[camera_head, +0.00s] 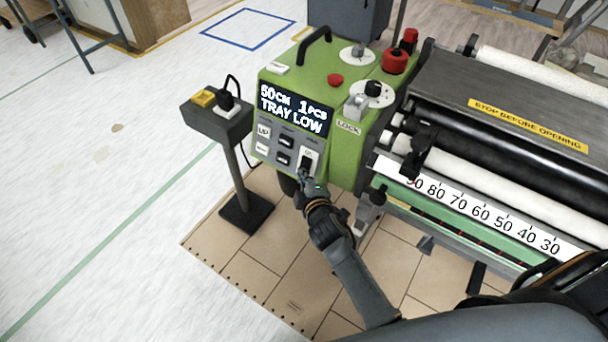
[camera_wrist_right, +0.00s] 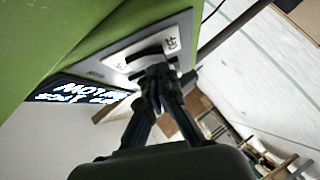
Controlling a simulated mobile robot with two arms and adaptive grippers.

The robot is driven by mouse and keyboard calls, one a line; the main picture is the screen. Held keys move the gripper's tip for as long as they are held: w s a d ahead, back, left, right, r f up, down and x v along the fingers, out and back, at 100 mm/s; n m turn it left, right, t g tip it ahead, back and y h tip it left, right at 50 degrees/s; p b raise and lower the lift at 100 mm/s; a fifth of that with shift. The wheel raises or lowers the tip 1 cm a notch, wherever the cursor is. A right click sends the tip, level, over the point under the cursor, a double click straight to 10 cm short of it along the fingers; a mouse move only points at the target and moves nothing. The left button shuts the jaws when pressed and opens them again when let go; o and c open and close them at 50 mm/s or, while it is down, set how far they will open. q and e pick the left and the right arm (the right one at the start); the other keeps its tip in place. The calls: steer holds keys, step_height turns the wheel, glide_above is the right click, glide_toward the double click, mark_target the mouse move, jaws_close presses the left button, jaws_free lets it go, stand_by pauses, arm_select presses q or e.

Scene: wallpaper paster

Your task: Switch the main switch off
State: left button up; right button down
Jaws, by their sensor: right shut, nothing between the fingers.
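The main switch (camera_head: 308,158) is a dark switch on a light plate at the lower right of the green machine's control panel. In the right wrist view the light switch plate (camera_wrist_right: 121,68) carries small markings and a dark rocker, partly hidden behind my fingers. My right gripper (camera_head: 304,176) is shut and empty, with its fingertips at the lower part of the switch. In the right wrist view the gripper (camera_wrist_right: 158,74) has its fingertips at or very close to the rocker; I cannot tell whether they touch. The rocker's position is unclear. My left gripper is out of view.
The display (camera_head: 292,109) reads "50CM 1PCS TRAY LOW". Several buttons sit left of the switch. A post with a socket box (camera_head: 217,118) and black plug stands left of the machine. Rollers and a numbered scale (camera_head: 480,208) extend right. Floor at left is clear.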

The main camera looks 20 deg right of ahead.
steer(key=shift+w+d, duration=0.1)
steer(key=shift+d, duration=0.05)
steer(key=shift+w+d+f, duration=0.15)
steer(key=shift+f, duration=0.05)
stand_by(0.4)
steer(key=shift+r, duration=0.1)
steer(key=shift+r+p, duration=0.7)
steer(key=shift+p, duration=0.15)
